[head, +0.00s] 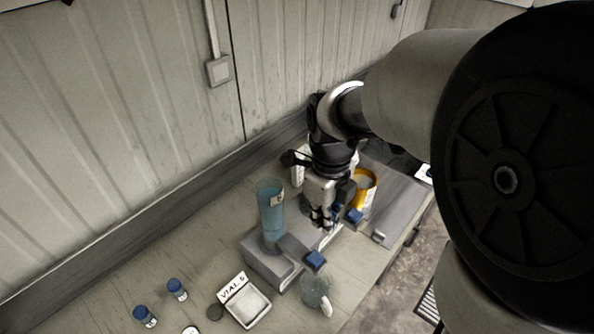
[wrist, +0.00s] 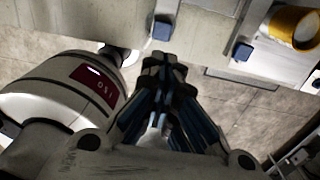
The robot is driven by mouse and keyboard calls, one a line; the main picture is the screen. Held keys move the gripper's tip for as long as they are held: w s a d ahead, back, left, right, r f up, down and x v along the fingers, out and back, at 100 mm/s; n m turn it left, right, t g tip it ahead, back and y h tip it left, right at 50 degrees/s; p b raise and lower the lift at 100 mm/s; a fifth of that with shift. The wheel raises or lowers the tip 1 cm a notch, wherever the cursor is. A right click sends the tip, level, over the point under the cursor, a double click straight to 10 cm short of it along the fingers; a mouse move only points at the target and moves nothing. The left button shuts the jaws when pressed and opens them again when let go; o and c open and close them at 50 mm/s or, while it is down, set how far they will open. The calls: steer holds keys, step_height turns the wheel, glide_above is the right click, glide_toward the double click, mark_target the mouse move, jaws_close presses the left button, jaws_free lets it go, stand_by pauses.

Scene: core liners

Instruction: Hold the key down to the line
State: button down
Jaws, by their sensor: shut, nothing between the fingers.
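Two blue keys stick out from the front of a grey dispenser base (head: 262,262). The nearer key (head: 315,260) is above a clear beaker (head: 316,291). The farther key (head: 354,215) is beside my gripper (head: 325,222). A tall tank of blue liquid (head: 271,215) stands on the base. In the wrist view my gripper (wrist: 163,68) is shut and empty, its tips close to one blue key (wrist: 162,29); I cannot tell whether they touch. The other key (wrist: 242,52) is to the right. I cannot make out a line on the beaker.
A yellow container (head: 364,188) stands behind my gripper. A tray marked VIALS (head: 247,303), blue-capped vials (head: 177,289) and a dark disc (head: 215,311) lie at the front left. The bench's front edge drops to the floor at right.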

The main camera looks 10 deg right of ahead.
mark_target(320, 261)
step_height(320, 261, down, 14)
steer(key=shift+b, duration=0.95)
